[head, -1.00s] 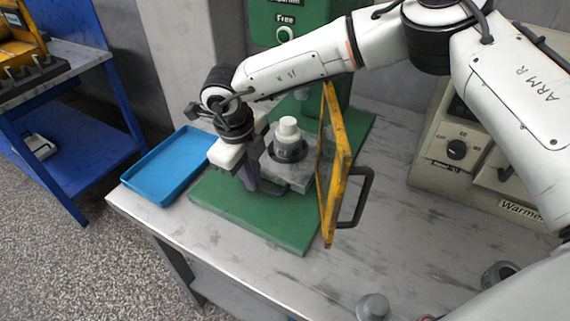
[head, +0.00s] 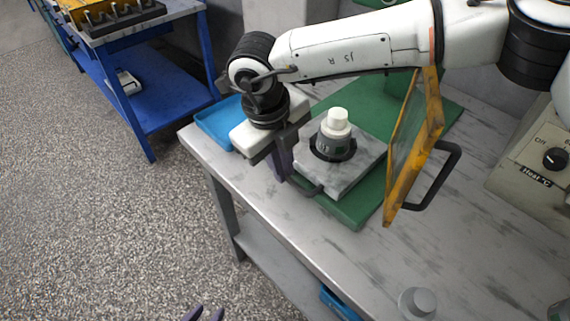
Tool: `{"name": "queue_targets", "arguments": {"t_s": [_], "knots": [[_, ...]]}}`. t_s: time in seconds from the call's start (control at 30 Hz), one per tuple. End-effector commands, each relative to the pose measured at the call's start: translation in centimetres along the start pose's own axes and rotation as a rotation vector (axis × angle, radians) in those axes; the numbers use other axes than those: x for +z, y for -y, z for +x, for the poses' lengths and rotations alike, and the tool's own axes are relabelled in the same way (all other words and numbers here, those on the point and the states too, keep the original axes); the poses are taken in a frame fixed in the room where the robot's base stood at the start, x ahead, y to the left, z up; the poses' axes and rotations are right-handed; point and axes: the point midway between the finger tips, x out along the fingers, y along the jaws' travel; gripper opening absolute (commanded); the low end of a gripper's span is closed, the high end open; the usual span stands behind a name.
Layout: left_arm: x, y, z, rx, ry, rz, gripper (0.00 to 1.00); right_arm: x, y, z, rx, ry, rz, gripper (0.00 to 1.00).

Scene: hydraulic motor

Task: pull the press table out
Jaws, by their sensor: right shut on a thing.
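The press table is a grey metal plate (head: 362,170) on the green press base (head: 350,211). It sits out toward the base's front left edge. A dark fitting with a white cap (head: 337,124) stands upright on it. My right gripper (head: 292,177) is shut on the plate's dark handle (head: 312,190) at its front left side; its fingers partly hide the handle. My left gripper (head: 204,314) shows only as two dark fingertips at the bottom edge, apart and empty, over the floor.
A yellow-framed guard (head: 415,145) with a black handle stands right of the plate. A blue tray (head: 218,126) lies behind my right gripper. A grey cylindrical part (head: 417,303) stands at the front of the workbench (head: 330,249). A blue shelf cart (head: 150,105) stands at the left.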

Motion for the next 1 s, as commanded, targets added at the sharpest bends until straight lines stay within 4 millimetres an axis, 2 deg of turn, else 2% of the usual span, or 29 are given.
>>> {"name": "queue_targets", "arguments": {"t_s": [0.07, 0.1, 0.2, 0.57, 0.67, 1.0], "knots": [[0.1, 0.0, 0.0, 0.000, 0.001, -0.001, 0.31, 0.0, 0.0, 0.0, 0.000, -0.002, 0.000, 0.00], [0.1, 0.0, 0.0, -0.001, 0.001, -0.001, 0.31, 0.0, 0.0, 0.0, 0.000, -0.002, 0.000, 0.11], [0.1, 0.1, 0.0, -0.002, 0.000, -0.002, 0.31, 0.0, 0.0, 0.0, 0.000, -0.001, 0.000, 0.28], [0.1, 0.2, 0.0, -0.004, 0.000, -0.002, 0.31, 0.0, 0.1, -0.4, 0.000, 0.001, 0.001, 0.28], [0.2, 0.2, 0.1, -0.004, 0.000, -0.002, 0.31, 0.1, 0.1, -1.5, -0.001, 0.003, 0.001, 0.28], [0.6, 0.2, 0.4, -0.004, 0.003, 0.000, 0.31, 0.1, 0.0, -8.0, -0.001, 0.003, 0.001, 0.28]]}}
